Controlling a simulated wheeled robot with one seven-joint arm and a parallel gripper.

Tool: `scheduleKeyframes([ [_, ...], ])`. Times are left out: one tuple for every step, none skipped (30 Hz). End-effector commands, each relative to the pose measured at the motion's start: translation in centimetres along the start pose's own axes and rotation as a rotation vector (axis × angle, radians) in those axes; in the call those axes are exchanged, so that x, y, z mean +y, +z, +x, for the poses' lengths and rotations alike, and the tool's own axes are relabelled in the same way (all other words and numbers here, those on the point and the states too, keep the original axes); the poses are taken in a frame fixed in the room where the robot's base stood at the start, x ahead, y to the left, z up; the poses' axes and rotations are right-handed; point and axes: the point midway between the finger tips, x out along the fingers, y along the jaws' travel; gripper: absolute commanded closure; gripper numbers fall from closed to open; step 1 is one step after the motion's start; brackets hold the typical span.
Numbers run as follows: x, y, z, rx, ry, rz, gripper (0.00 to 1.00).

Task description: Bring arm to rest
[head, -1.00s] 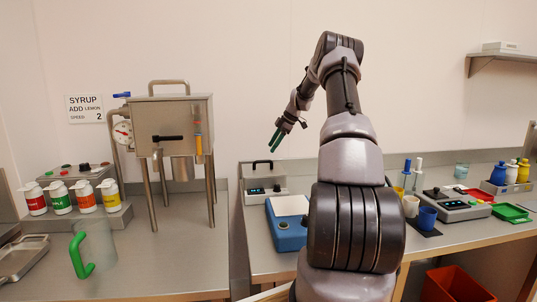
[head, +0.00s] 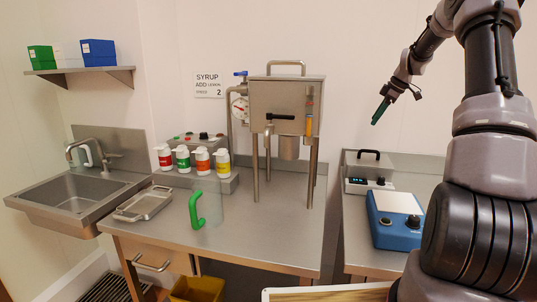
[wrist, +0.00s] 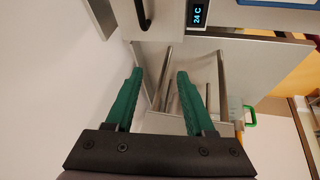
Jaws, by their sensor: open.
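My arm is raised at the right side of the head view, bent over with the hand hanging toward the left. My gripper (head: 379,114) points down and to the left, in the air above the back of the right-hand bench. In the wrist view its two green fingers (wrist: 156,95) are spread apart with nothing between them. The gripper touches nothing that I can see.
The steel hopper (head: 285,98) stands on the left bench, with several pump bottles (head: 182,158) and a green-handled clear jug (head: 207,205) beside it. A blue device (head: 396,218) and a display box (head: 369,173) sit below my gripper. A sink (head: 75,185) is far left.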

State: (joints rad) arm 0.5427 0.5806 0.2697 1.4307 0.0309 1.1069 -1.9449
Motion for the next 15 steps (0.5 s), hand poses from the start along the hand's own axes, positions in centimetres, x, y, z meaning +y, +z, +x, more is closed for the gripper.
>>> scheduleKeyframes([
  [-1.8,-2.2,-2.0,-0.020,0.014,0.044,0.46],
  [-2.9,-3.2,-2.9,-0.030,0.021,0.079,0.46],
  [-4.3,-4.4,-4.0,-0.042,0.031,0.127,0.46],
  [-5.4,-5.2,-4.9,-0.050,0.039,0.164,0.46],
  [-6.5,-6.0,-5.7,-0.057,0.048,0.202,0.46],
  [-8.1,-7.0,-6.9,-0.064,0.062,0.250,0.46],
  [-9.3,-7.7,-7.7,-0.068,0.073,0.288,0.46],
  [-10.5,-8.2,-8.4,-0.072,0.084,0.327,0.46],
  [-12.1,-9.0,-9.5,-0.075,0.099,0.378,0.46],
  [-13.4,-9.5,-10.2,-0.075,0.110,0.417,0.46],
  [-14.7,-9.9,-10.9,-0.075,0.122,0.456,0.46],
  [-16.4,-10.4,-11.9,-0.072,0.139,0.509,0.46],
  [-17.7,-10.7,-12.6,-0.069,0.151,0.548,0.46],
  [-19.0,-11.0,-13.2,-0.065,0.162,0.588,0.46],
  [-20.8,-11.2,-14.0,-0.058,0.177,0.643,0.46],
])
